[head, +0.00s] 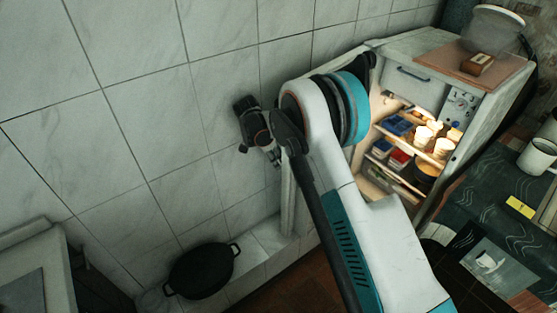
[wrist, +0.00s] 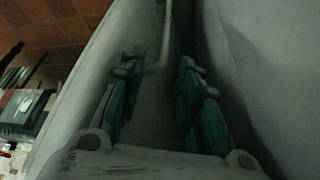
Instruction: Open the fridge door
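The fridge (head: 420,50) stands at the right in the head view, its lit inside showing. Its pale door (head: 290,200) is swung out to the left, seen nearly edge-on and partly hidden behind my arm. In the wrist view the door (wrist: 80,75) fills much of the picture, with a thin pale handle bar (wrist: 163,45) running down from the top. My gripper (head: 250,125) is in front of the wall tiles, left of the fridge. In the wrist view its teal-padded fingers (wrist: 158,105) are apart, with the handle's lower end between or just beyond them; contact is unclear.
Shelves inside hold lit cups (head: 424,136) and boxes (head: 398,160). A black pot (head: 202,270) sits on a low ledge by the tiled wall. A dark counter (head: 480,195) with a white mug (head: 538,156) is at the right. A cabinet (head: 30,260) stands at the lower left.

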